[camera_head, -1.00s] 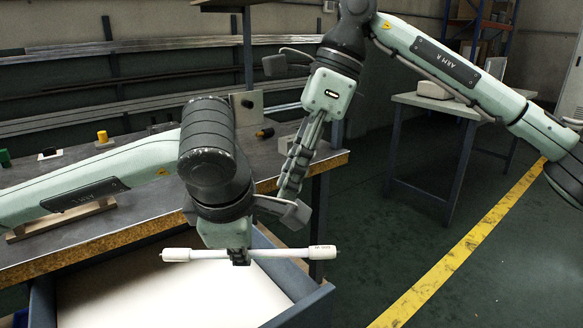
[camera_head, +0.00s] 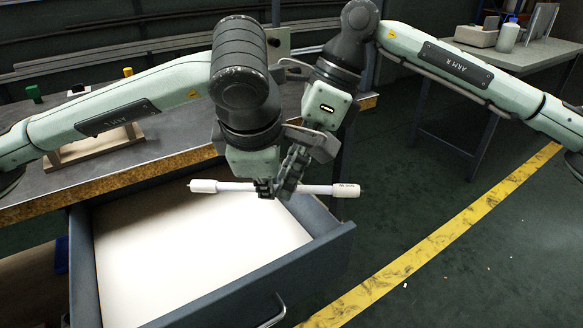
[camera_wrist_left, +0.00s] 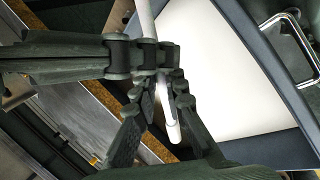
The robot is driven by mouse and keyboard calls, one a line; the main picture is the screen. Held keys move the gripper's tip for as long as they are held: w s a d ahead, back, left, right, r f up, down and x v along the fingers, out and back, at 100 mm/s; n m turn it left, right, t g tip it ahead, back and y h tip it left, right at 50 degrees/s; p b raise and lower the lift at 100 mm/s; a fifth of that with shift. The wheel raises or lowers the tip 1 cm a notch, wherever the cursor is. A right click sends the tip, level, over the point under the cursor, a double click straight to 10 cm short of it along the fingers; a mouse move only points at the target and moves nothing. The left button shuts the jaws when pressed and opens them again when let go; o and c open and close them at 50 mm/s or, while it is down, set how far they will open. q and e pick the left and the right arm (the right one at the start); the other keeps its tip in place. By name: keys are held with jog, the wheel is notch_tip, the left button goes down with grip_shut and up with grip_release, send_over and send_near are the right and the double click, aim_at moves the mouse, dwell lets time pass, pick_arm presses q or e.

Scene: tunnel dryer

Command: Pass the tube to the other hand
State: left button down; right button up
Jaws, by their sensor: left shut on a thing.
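The white tube (camera_head: 318,189) is held level above the open drawer, with thick end caps. It also shows in the left wrist view (camera_wrist_left: 172,130). My left gripper (camera_head: 265,188) points down and is shut on the tube around its middle. Its fingers lie along both sides of the tube in the left wrist view (camera_wrist_left: 163,80). My right gripper (camera_head: 287,187) reaches down from the upper right, close beside the left one. Its dark fingers cross the tube in the left wrist view (camera_wrist_left: 150,58). Overlapping fingers hide whether they are closed on it.
The open blue-grey drawer (camera_head: 325,243) with a white bottom lies below the tube. The workbench (camera_head: 180,160) with a wooden stand (camera_head: 97,146) is behind. A side table (camera_head: 535,56) stands at the back right.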

grip_shut()
pick_arm(q)
jog(key=c, duration=1.5)
grip_release()
